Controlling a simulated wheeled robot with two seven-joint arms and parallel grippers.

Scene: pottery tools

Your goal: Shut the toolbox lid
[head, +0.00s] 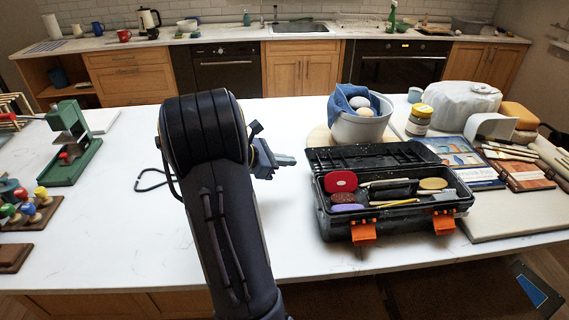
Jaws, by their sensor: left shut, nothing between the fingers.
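The toolbox (390,223) is black with two orange latches on its front and stands on the white table right of centre. Its lid (370,157) is open, folded back behind the box. Inside lie a red oval piece, a brown sponge, a purple piece, a yellow sponge and several wooden-handled tools. My left gripper (288,160) is shut and empty, pointing right, left of the lid and apart from it. My left forearm hides the table behind it. My right gripper is not in view.
Close behind the lid stands a grey bucket (360,128) with a blue cloth. A jar (419,121), boards, books (524,172) and a covered lump (455,104) crowd the right. A green press (75,150) stands left. The table front left of the toolbox is clear.

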